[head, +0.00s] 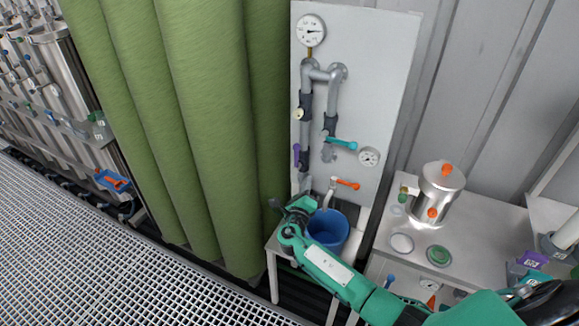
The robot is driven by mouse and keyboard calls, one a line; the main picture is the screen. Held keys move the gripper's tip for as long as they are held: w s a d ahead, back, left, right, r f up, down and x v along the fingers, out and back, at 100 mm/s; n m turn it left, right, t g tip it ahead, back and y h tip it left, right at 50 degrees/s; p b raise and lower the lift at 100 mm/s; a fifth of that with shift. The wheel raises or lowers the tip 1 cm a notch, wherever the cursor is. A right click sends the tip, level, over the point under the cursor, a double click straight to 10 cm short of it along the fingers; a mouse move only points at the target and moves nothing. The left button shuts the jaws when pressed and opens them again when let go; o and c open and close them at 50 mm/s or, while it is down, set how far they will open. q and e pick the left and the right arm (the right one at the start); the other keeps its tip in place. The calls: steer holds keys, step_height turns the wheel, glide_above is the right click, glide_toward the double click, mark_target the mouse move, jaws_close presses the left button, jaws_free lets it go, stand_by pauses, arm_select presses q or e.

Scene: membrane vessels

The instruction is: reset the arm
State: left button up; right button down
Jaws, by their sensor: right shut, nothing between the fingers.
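My right arm comes in from the lower right as green links. It ends in my right gripper (276,204), in front of the left edge of the white panel (385,95). The gripper is shut and empty, just left of and above a blue bucket (328,228). The bucket stands on a small white stand under an orange-handled tap (346,184). I cannot tell whether the gripper touches the panel or pipes. My left gripper is not in view.
The panel carries grey pipes, gauges (310,30), a teal valve handle (341,144) and a purple handle (296,154). A steel vessel (438,190) stands on a metal table (480,235) with lids. Green columns (205,90) stand left. Open grating (120,270) lies lower left.

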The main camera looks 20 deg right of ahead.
steer(key=s+f+m+g+y, duration=0.25)
steer(key=s+f+m, duration=0.35)
steer(key=f, duration=0.7)
steer(key=s+f+m+g+y, duration=0.2)
steer(key=s+f+m+g, duration=0.15)
steer(key=s+f, duration=0.65)
steer(key=s+f+m+g+y, duration=0.3)
steer(key=s+f+m, duration=0.2)
steer(key=f, duration=1)
steer(key=s+a+f+m+g+y, duration=0.1)
steer(key=s+f+m, duration=0.4)
steer(key=s, duration=0.8)
steer(key=s+a+f+m+g+y, duration=0.2)
steer(key=s+f+m, duration=0.3)
steer(key=s+m, duration=0.5)
steer(key=s+a+f+m+g+y, duration=0.1)
steer(key=s+a+f+m, duration=0.3)
steer(key=s, duration=1.2)
step_height(320, 180, down, 2)
steer(key=m+g, duration=0.1)
steer(key=m, duration=0.2)
